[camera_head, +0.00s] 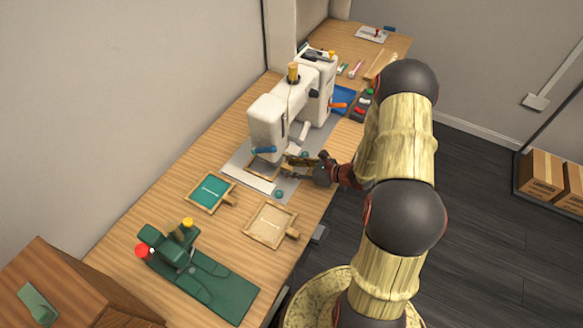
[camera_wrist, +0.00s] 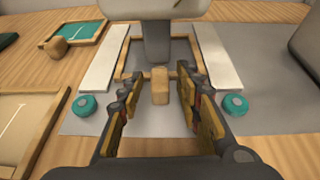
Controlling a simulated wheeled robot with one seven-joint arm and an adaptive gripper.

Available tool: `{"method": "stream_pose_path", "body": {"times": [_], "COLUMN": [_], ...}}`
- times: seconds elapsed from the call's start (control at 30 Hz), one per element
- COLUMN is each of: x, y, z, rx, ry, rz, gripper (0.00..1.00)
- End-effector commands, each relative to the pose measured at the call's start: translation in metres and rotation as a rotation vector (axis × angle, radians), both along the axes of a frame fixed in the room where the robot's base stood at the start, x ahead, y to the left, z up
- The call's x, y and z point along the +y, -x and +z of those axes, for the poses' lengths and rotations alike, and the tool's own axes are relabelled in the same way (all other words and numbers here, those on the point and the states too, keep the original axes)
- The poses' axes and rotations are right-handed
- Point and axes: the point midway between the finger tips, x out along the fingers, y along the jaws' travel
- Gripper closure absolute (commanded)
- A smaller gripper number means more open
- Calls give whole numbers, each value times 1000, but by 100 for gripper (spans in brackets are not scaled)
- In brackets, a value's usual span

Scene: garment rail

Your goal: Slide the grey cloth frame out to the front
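The grey cloth frame (camera_wrist: 126,75) is a wooden frame with grey cloth, lying flat under the head of the white sewing machine (camera_head: 267,127). Its short wooden handle (camera_wrist: 160,87) points toward me. My gripper (camera_wrist: 159,84) is open, with one finger on each side of the handle and a visible gap on both sides. In the head view my gripper (camera_head: 292,168) is low at the machine's front, and it hides much of the frame. The machine's head hides the frame's far part in the wrist view.
White strips (camera_wrist: 104,58) flank the frame, with teal round knobs (camera_wrist: 84,105) at their near ends. A teal cloth frame (camera_head: 211,191) and a beige cloth frame (camera_head: 270,224) lie on the table. A green device (camera_head: 176,250) stands at front left.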

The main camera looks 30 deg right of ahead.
Motion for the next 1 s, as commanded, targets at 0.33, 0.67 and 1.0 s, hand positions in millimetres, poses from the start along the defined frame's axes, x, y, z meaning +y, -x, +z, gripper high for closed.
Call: {"method": "stream_pose_path", "body": {"times": [0.33,0.67,1.0], "x": [0,0,0], "y": [0,0,1], "z": [0,0,0], "rx": [0,0,1], "ry": [0,0,1], "rz": [0,0,7], "gripper": [87,100,100]}}
